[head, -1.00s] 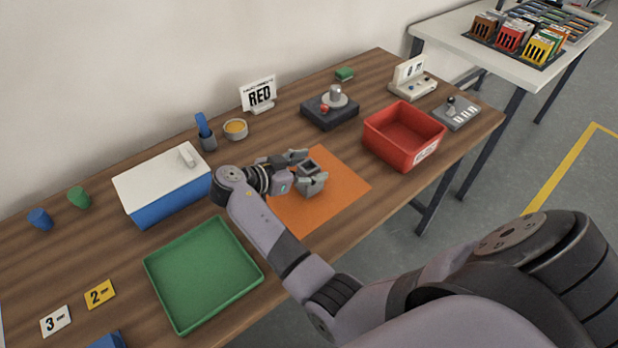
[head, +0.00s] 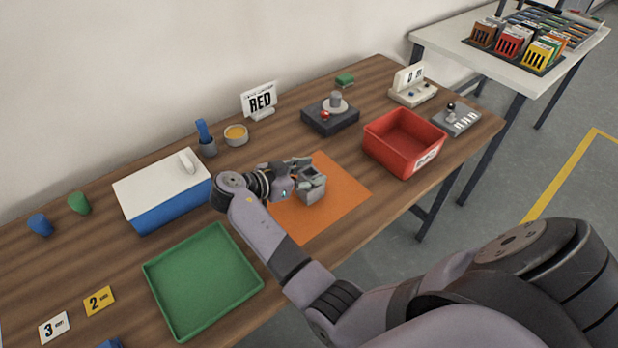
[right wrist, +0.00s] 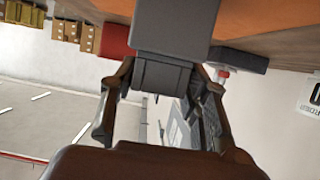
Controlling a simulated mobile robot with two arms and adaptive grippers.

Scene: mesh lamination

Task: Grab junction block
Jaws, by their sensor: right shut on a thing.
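The junction block is a grey block (head: 314,194) with a square opening in its top, over the orange mat (head: 345,190). My right gripper (head: 306,179) is shut on the block, with its fingers on either side. In the right wrist view the grey block (right wrist: 172,35) fills the space between the fingertips (right wrist: 165,75) and hides what lies behind it. Whether the block touches the mat cannot be told. My left gripper is not in view.
A red bin (head: 408,170) stands right of the mat and a green tray (head: 203,320) left of it. A blue-and-white box (head: 165,215) stands at left.

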